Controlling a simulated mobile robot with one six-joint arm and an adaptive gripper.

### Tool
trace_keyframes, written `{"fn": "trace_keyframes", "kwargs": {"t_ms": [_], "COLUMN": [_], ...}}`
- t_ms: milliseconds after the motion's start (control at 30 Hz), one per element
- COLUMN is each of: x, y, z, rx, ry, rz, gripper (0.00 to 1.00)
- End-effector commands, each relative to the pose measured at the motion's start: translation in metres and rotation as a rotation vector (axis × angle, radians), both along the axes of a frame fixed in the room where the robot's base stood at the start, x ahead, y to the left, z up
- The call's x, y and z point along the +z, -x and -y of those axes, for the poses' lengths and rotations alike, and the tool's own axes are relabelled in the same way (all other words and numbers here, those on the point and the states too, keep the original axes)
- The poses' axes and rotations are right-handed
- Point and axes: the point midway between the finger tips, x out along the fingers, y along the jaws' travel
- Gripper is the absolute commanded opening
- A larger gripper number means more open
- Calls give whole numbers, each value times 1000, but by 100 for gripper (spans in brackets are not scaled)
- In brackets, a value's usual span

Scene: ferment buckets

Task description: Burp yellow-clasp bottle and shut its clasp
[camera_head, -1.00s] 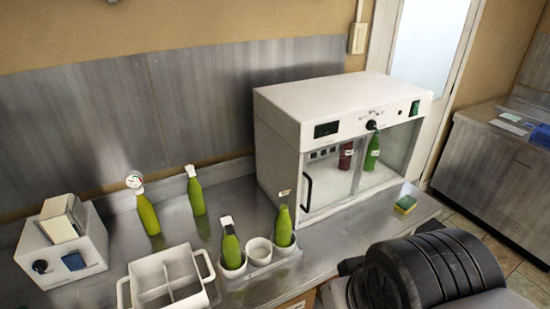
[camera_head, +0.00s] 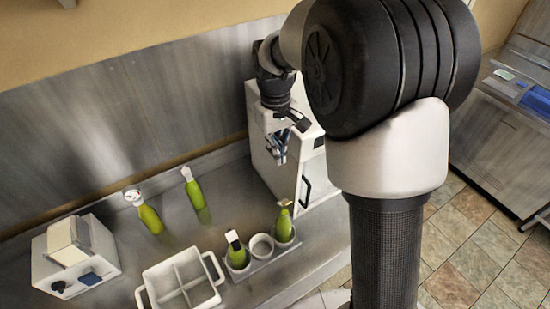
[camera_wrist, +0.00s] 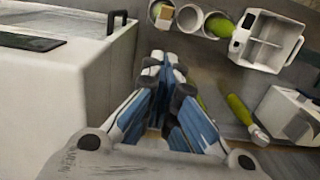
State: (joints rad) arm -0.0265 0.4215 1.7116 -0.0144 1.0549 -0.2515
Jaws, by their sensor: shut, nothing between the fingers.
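My gripper (camera_head: 281,155) is shut and empty, in the air beside the white cabinet; its closed fingertips also show in the wrist view (camera_wrist: 158,62). A green bottle (camera_head: 284,227) stands in the right cup of a three-cup rack (camera_head: 262,264); its top looks tan or yellowish, but I cannot tell its clasp state. Another green bottle (camera_head: 236,252), with a white and dark top, stands in the left cup. The middle cup (camera_head: 261,245) looks empty. Two green bottles stand behind: one with a round gauge (camera_head: 150,218), one with a white top (camera_head: 194,194). My gripper is apart from all bottles.
The white glass-front cabinet (camera_head: 258,150) is partly hidden by my arm. A white divided crate (camera_head: 147,291) stands left of the rack. A white box-shaped device (camera_head: 45,265) is at far left. The metal counter is clear between the rear bottles and the cabinet.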

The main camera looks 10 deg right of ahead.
Motion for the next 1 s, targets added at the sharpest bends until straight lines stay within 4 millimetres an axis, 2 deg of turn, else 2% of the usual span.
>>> {"fn": "trace_keyframes", "kwargs": {"t_ms": [167,567,733,1000], "x": [-22,-104,-118,-126], "y": [1,6,25,33], "z": [0,2,7,10], "rx": [2,1,1,2], "ry": [1,1,0,0], "rz": [-7,-6,-4,-1], "gripper": [0,0,0,0]}}
